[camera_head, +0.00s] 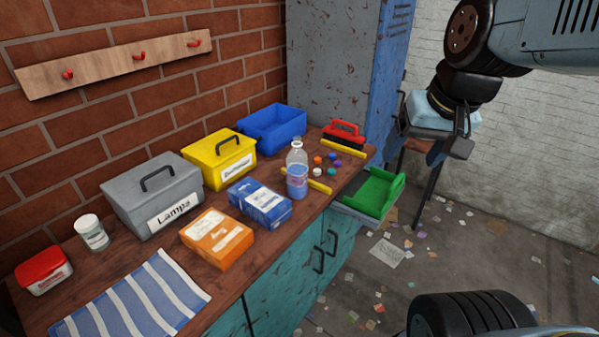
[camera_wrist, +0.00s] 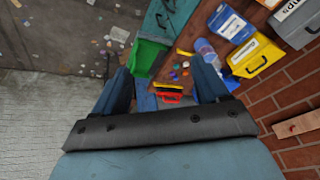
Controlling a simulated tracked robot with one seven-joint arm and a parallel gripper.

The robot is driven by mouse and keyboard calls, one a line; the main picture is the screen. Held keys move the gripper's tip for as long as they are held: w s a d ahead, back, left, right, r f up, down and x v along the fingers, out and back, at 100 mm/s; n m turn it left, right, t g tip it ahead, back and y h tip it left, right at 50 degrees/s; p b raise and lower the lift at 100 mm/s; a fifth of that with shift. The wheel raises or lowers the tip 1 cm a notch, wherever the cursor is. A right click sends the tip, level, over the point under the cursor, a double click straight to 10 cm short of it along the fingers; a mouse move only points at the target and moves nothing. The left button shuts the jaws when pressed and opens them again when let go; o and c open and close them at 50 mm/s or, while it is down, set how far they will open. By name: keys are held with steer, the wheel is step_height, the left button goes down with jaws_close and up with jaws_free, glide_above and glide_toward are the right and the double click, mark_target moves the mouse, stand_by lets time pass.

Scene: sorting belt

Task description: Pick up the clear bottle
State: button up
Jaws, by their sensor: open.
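The clear bottle (camera_head: 297,172) stands upright on the wooden worktop near its front edge, with bluish content or a label in its lower half. In the wrist view the clear bottle (camera_wrist: 206,48) is beyond the right finger, which may cover part of it. My gripper (camera_head: 448,140) is in the upper right of the head view, off the worktop's right end and well apart from the bottle. In the wrist view my gripper (camera_wrist: 160,68) has its two blue fingers spread wide, with nothing between them.
Beside the bottle are a blue carton (camera_head: 259,203), yellow bars (camera_head: 343,148) and several small coloured balls (camera_head: 332,172). A yellow box (camera_head: 219,160) and blue bin (camera_head: 272,128) stand behind. A green tray (camera_head: 377,192) is at the right end, near a tall blue locker (camera_head: 345,60).

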steer(key=o, duration=0.4)
steer(key=w+a+f+m+g+y, duration=0.1)
steer(key=a+f+y, duration=0.1)
steer(key=w+a+f+m+g+y, duration=0.1)
steer(key=w+a+f+g, duration=0.1)
steer(key=a, duration=0.1)
steer(key=w+a+f+m+g+y, duration=0.1)
steer(key=a+f+m+g+y, duration=0.1)
steer(key=a+f, duration=0.1)
steer(key=shift+w+y, duration=0.3)
steer(key=shift+w, duration=0.05)
steer(key=m+t+y, duration=0.8)
steer(key=m+t, duration=0.2)
steer(key=m, duration=1)
glide_toward(292, 160)
step_height(292, 160, down, 3)
steer(key=w+d, duration=0.1)
steer(key=d, duration=0.2)
steer(key=shift+r+x, duration=0.2)
steer(key=shift+x, duration=2.05)
steer(key=shift+r+x, duration=0.2)
steer(key=shift+x, duration=2.05)
steer(key=shift+r+x, duration=0.2)
steer(key=shift+x, duration=2.1)
